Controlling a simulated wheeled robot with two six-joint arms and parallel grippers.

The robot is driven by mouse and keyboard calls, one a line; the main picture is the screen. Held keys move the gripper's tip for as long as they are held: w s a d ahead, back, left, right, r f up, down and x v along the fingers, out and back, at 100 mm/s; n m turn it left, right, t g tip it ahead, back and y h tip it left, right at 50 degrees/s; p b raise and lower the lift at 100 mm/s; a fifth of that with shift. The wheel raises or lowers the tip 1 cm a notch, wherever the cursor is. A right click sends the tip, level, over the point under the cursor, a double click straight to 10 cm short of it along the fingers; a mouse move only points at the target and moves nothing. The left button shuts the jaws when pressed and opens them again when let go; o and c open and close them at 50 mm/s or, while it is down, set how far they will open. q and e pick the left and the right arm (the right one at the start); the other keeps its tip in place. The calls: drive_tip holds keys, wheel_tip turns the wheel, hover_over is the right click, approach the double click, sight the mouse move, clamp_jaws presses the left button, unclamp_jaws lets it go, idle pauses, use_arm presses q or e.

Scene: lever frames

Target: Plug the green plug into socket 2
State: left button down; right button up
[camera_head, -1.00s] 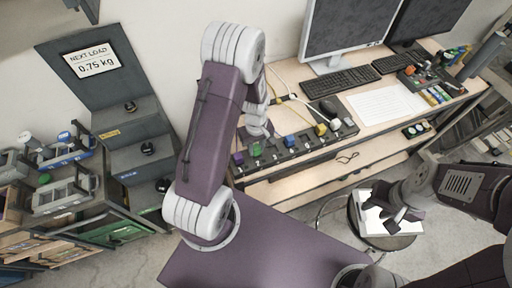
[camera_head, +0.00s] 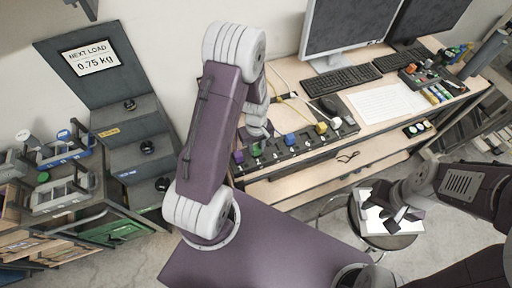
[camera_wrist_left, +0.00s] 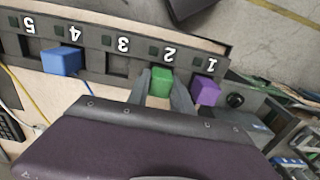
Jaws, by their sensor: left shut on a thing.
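The green plug (camera_wrist_left: 160,82) is between the fingers of my left gripper (camera_wrist_left: 161,92) in the left wrist view, and the gripper is shut on it. The plug is at the socket strip (camera_wrist_left: 100,64), in line with the number 2 (camera_wrist_left: 169,53). Whether it is fully seated cannot be told. In the head view the green plug (camera_head: 256,150) shows at the strip, and my left arm hides part of the gripper. My right gripper (camera_head: 404,215) is open and empty over a stool at the lower right.
A purple plug (camera_wrist_left: 205,92) is close beside the green one, at number 1. A blue plug (camera_wrist_left: 62,61) is at number 4. A yellow plug (camera_head: 321,128) is further along the strip.

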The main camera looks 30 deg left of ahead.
use_arm(q)
drive_tip(key=shift+f, duration=0.15)
idle(0.4)
drive_tip(key=c, duration=0.7)
unclamp_jaws()
drive_tip(key=shift+o, duration=0.2)
wheel_tip(320, 180, up, 7)
drive_tip(key=p, duration=0.6)
idle(0.3)
